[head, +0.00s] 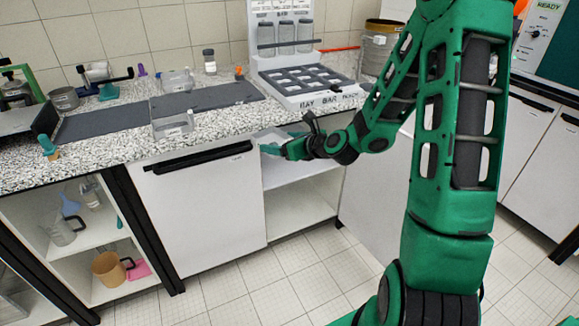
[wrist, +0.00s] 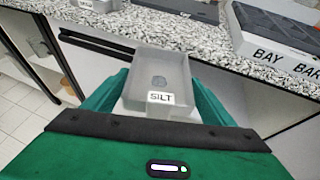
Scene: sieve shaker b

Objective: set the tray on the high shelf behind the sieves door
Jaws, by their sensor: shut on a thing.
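A grey open tray with a SILT label (wrist: 160,67) sits between the green fingers of my gripper (wrist: 158,92) in the wrist view. A small dark lump lies in it. My gripper (head: 272,149) is shut on the tray at the front of an open cabinet bay, just below the counter edge. In the head view the tray is hard to make out. The bay's upper shelf (head: 298,174) looks bare where it shows; my arm hides part of the opening. A white door (head: 205,200) with a black handle covers the bay to the left; its label is unreadable.
The speckled counter (head: 225,118) overhangs the bay. It carries a clear tray (head: 172,122), a dark mat and a white rack (head: 305,85) with jars. The bay's lower floor (head: 290,217) looks empty. The tiled floor is clear.

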